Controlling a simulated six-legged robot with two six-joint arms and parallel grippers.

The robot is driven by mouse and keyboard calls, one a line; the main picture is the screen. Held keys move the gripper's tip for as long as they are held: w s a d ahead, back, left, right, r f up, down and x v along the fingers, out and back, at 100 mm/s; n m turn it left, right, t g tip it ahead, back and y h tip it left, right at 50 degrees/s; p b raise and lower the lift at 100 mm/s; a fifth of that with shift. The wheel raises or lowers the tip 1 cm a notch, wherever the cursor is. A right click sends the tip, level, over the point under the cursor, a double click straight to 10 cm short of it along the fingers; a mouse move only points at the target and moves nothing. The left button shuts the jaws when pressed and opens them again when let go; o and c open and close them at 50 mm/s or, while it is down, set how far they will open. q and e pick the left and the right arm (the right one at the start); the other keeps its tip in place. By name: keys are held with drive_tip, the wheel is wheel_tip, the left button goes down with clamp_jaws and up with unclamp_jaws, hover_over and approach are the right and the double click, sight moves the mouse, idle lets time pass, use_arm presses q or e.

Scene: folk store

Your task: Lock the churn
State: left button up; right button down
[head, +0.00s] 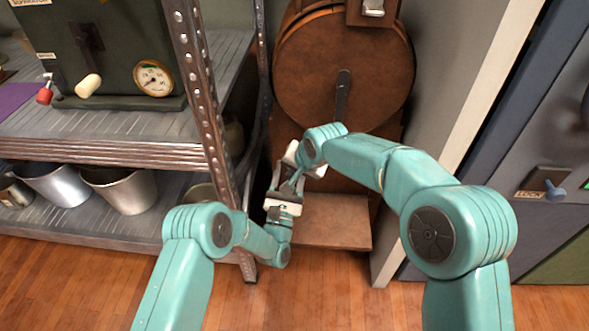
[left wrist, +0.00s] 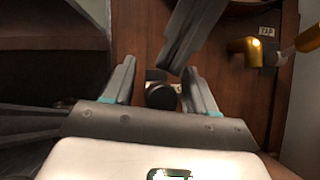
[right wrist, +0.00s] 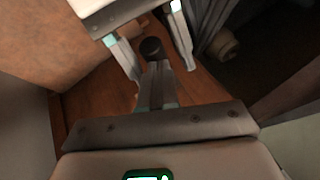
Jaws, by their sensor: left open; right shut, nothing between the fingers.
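The churn is a round brown wooden drum (head: 300,70) on a wooden stand (head: 325,222), with a dark lever (head: 342,90) on its face. A metal latch (head: 373,8) shows above it. Both grippers are low at the stand's left side. My left gripper (left wrist: 160,68) is open, its fingers on either side of a dark round knob (left wrist: 160,96). My right gripper (right wrist: 156,68) is shut and empty, its tips close to the same knob (right wrist: 151,47); contact cannot be told. A brass tap (left wrist: 250,50) is at right in the left wrist view. My right forearm partly hides the stand.
A metal shelf (head: 100,150) stands left, with a dark gauge box (head: 110,50) above and metal buckets (head: 120,188) below. Its upright post (head: 205,90) is close to my left arm. A pale panel (head: 440,80) and grey cabinet (head: 535,130) bound the right.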

use_arm(q)
drive_tip(key=s+d+f+m+g, duration=0.1)
drive_tip(key=s+f+m+g, duration=0.1)
drive_tip(key=s+f, duration=0.3)
drive_tip(key=s+d+f+m+g+h, duration=0.1)
drive_tip(key=s+f+g, duration=0.2)
drive_tip(key=s+f, duration=0.2)
drive_tip(key=s+f+m+g+h, duration=0.1)
drive_tip(key=s+f+m+g, duration=0.1)
drive_tip(key=s+f, duration=0.3)
drive_tip(key=shift+s+d+m+g, duration=0.15)
drive_tip(key=shift+s+d+g, duration=0.1)
drive_tip(key=shift+s, duration=0.3)
drive_tip(key=shift+s+d+m+g, duration=0.15)
drive_tip(key=shift+s+g, duration=0.1)
drive_tip(key=shift+s, duration=0.25)
use_arm(e)
drive_tip(key=shift+r, duration=0.1)
use_arm(q)
drive_tip(key=s+a+f+m+g+y, duration=0.1)
drive_tip(key=s+a+f+m+g, duration=0.6)
drive_tip(key=m, duration=0.6)
drive_tip(key=s+a+r+m+g, duration=0.1)
drive_tip(key=s+a+m+g, duration=0.1)
drive_tip(key=s+m+g, duration=0.5)
drive_tip(key=s+m, duration=0.4)
drive_tip(key=shift+a+g, duration=0.3)
drive_tip(key=shift+g, duration=0.1)
